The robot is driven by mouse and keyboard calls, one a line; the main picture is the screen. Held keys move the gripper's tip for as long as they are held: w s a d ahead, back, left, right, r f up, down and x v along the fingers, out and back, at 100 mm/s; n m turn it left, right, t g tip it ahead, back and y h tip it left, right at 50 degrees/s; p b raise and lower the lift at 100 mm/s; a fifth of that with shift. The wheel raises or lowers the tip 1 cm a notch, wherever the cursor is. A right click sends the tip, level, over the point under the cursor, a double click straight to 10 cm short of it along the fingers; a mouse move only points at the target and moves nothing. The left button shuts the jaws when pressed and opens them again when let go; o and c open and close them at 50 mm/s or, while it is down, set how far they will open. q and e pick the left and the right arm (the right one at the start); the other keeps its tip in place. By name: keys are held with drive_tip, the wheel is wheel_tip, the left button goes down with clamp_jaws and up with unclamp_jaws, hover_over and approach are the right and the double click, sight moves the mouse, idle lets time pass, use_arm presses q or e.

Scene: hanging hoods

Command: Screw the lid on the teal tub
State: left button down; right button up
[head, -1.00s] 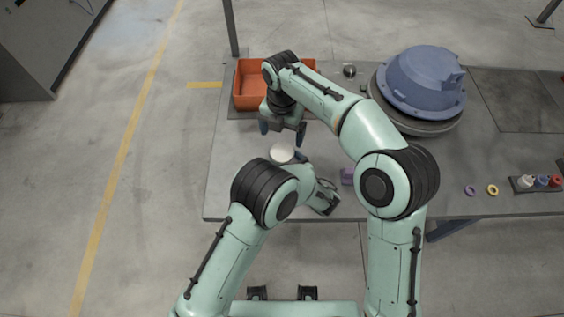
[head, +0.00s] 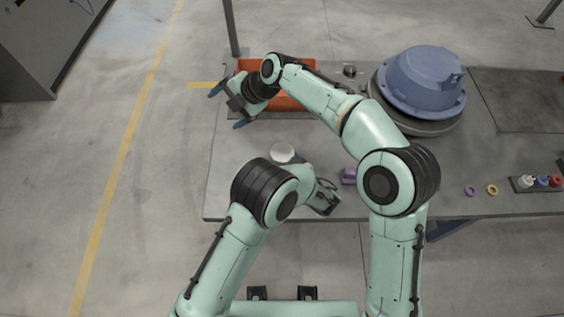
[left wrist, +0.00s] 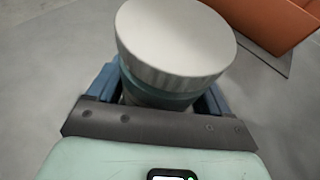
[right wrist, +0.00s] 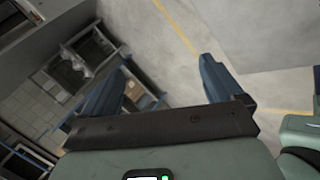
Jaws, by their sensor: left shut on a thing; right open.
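The teal tub (left wrist: 158,94) stands between the fingers of my left gripper (left wrist: 157,88), which is shut on it. Only a band of its side shows under the lid. The white lid (left wrist: 176,35), with a ribbed rim, sits on top of the tub and looks level; how tightly it sits I cannot tell. In the head view the lid (head: 282,153) shows as a pale disc beyond my left arm, which hides most of the tub. My right gripper (head: 226,107) is open and empty, by the table's left edge, apart from the lid. Its spread fingers also show in the right wrist view (right wrist: 163,66).
An orange bin (head: 298,98) stands at the back left of the table, partly behind my right arm. A blue housing (head: 424,82) sits farther right. A purple block (head: 348,176) lies right of my left gripper. Small rings and bottles are at the right front.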

drive_tip(key=w+a+r+m+t+y, duration=0.3)
drive_tip(key=w+r+m, duration=0.1)
drive_tip(key=w+r, duration=0.15)
drive_tip(key=w+d+r+m+t+h, duration=0.4)
drive_tip(key=w+d+m+t+h, duration=0.35)
drive_tip(key=m, duration=0.75)
drive_tip(key=s+d+f+m+g+h, duration=0.4)
drive_tip(key=d+f+m+g, duration=0.1)
drive_tip(key=d+f+m, duration=0.4)
drive_tip(key=s+f+g, duration=0.2)
drive_tip(key=s, duration=0.2)
drive_tip(key=s+f+g, duration=0.1)
drive_tip(key=s+g, duration=0.2)
drive_tip(key=s, duration=0.1)
drive_tip(key=s+f+m+g, duration=0.1)
drive_tip(key=s+f+g, duration=0.1)
drive_tip(key=s, duration=0.3)
drive_tip(key=shift+s+f+g, duration=0.1)
drive_tip(key=shift+f+g, duration=0.25)
drive_tip(key=shift+g, duration=0.2)
